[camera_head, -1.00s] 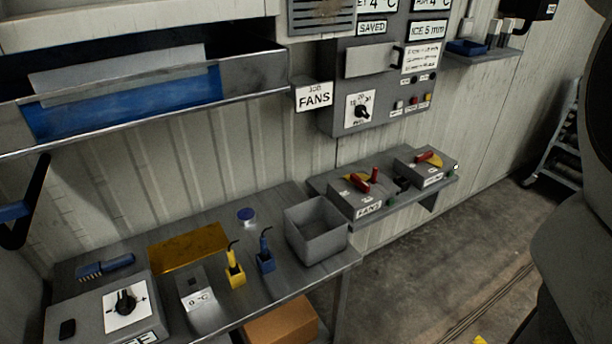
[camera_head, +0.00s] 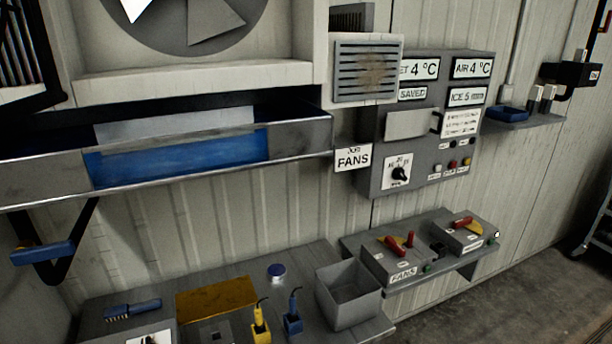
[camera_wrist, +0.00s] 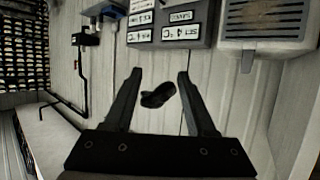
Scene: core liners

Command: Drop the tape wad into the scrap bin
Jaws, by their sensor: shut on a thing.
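A small dark crumpled lump, the tape wad (camera_wrist: 158,95), sits between the two black fingers of my gripper (camera_wrist: 157,78) in the wrist view. My gripper is shut on it, though a strip of background shows beside the wad in this view. An open-topped grey box, which looks like the scrap bin (camera_head: 358,312), stands at the right end of the grey bench in the head view. Part of its inside shows and looks empty; its floor is partly hidden. My gripper is not in the head view, and the bin is not seen in the wrist view.
A long trough (camera_head: 300,140) juts from the wall above.

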